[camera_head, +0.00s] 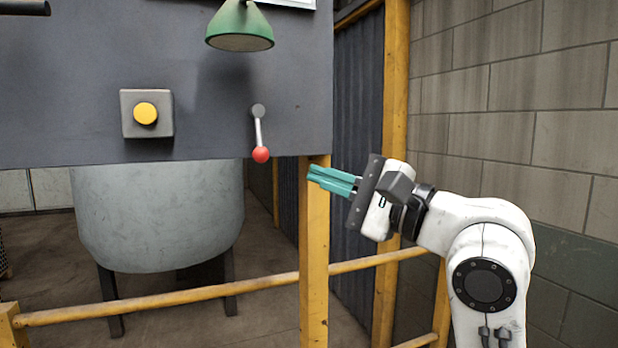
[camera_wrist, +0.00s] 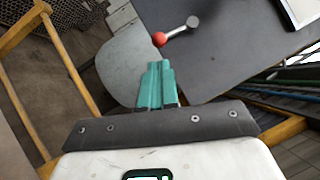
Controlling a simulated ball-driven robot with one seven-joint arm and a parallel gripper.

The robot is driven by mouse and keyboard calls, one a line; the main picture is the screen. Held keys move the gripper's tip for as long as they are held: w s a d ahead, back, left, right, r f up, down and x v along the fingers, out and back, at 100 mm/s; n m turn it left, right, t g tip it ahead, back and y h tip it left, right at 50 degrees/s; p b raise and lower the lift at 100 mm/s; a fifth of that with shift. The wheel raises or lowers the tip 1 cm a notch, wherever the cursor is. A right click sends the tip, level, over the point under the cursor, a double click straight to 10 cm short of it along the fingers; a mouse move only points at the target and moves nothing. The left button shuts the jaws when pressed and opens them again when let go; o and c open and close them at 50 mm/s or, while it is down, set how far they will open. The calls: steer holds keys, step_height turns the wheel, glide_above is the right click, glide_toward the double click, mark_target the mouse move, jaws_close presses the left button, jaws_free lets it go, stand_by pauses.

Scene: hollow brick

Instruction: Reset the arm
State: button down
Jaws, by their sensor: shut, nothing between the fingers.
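My gripper (camera_head: 311,176) is in the head view, to the right of and slightly below a lever with a red ball (camera_head: 261,154). Its teal fingers are together with nothing between them, and they point left, apart from the lever. The lever hangs down from a round pivot (camera_head: 258,110) on the dark grey panel (camera_head: 215,110). In the wrist view the teal fingers (camera_wrist: 155,66) point up the picture, and the red ball (camera_wrist: 159,40) shows just beyond their tips. The lever's grey pivot (camera_wrist: 193,21) is to the right of the ball there.
A box with a yellow button (camera_head: 145,113) and a green lamp (camera_head: 240,28) are on the panel. A grey tank (camera_head: 160,215) stands below it. A yellow post (camera_head: 314,250) and rail (camera_head: 170,302) are below my gripper. A block wall (camera_head: 540,100) is at right.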

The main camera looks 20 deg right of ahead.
steer(key=shift+b+v, duration=0.55)
steer(key=shift+v, duration=2.2)
step_height(320, 180, down, 35)
steer(key=s+d+n+g+h, duration=0.2)
steer(key=n+g+h, duration=0.2)
steer(key=g+h, duration=0.25)
steer(key=s+f+n+g+h, duration=0.1)
steer(key=s+f+n+g, duration=0.1)
steer(key=s+f, duration=0.4)
steer(key=s+f+n+g+h, duration=0.15)
steer(key=s+f, duration=0.25)
steer(key=f, duration=0.4)
steer(key=s+d+f+n+g+h, duration=0.1)
steer(key=s+f+n+g, duration=0.2)
steer(key=s, duration=0.6)
steer(key=s+d+f+n+g+h, duration=0.1)
steer(key=s+d+f+n+g, duration=0.1)
steer(key=s+f, duration=0.6)
steer(key=shift+s+n+g, duration=0.5)
steer(key=shift+n+g, duration=0.1)
steer(key=shift+n, duration=0.25)
